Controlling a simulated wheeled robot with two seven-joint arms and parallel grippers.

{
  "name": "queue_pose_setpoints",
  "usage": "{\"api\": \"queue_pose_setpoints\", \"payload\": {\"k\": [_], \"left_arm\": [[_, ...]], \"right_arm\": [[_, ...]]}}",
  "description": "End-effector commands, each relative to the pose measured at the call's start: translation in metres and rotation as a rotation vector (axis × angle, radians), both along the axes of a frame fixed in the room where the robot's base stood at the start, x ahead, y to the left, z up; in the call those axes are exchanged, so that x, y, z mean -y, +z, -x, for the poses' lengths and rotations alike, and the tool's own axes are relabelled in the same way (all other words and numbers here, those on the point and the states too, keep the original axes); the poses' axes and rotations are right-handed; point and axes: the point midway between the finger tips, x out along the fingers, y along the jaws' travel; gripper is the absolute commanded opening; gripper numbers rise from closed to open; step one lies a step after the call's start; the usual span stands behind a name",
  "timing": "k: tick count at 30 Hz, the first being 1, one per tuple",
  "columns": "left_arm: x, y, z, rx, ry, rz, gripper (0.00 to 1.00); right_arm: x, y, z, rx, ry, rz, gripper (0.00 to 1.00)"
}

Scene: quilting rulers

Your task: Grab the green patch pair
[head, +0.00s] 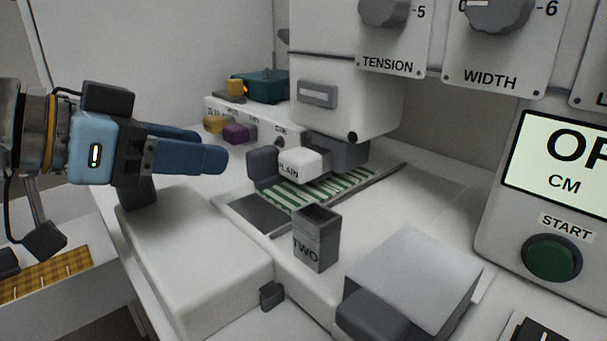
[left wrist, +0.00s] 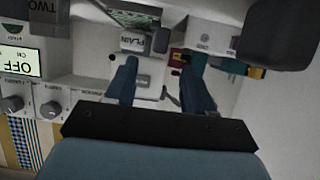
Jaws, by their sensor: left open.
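My left gripper (head: 212,148) has blue fingers and is open. It hangs in the air left of the sewing machine, apart from everything. In the left wrist view its fingers (left wrist: 160,82) stand apart with nothing between them. A green and white striped piece (head: 337,188) lies on the machine bed, partly hidden by the white PLAIN block (head: 300,165). Its green also shows at the top of the left wrist view (left wrist: 132,19). I cannot tell whether it is the green patch pair. My right gripper is not in view.
A grey TWO box (head: 316,246) stands in front of the striped piece. Yellow (head: 213,124) and purple (head: 236,133) blocks sit on a white panel behind. A dark teal box (head: 266,86) is further back. A control panel with a green START button (head: 551,258) is at right.

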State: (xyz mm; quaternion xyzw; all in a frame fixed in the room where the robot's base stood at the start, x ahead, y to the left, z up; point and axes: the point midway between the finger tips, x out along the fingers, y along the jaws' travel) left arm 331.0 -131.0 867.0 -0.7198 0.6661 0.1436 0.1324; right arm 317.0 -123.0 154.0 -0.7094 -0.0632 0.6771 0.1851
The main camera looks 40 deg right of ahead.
Motion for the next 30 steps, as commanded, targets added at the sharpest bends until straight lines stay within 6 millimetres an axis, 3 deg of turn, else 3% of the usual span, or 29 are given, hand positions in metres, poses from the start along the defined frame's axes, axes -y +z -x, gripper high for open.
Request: {"api": "queue_pose_setpoints", "payload": {"k": [5,13,22,23,30], "left_arm": [[0.014,-0.006,-0.001,0.0,-0.001,-0.001,0.53],[0.053,-0.018,-0.004,-0.001,-0.002,-0.001,0.53],[0.06,-0.021,-0.005,0.001,0.001,0.0,0.53],[0.06,-0.021,-0.005,0.0,0.001,0.0,0.52],[0.06,-0.021,-0.005,0.0,0.001,0.0,0.15]], "right_arm": [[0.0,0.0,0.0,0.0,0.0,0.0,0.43],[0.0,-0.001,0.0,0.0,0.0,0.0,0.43],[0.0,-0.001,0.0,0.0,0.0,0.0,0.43],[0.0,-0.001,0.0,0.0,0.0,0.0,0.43],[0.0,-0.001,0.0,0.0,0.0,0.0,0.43]]}}
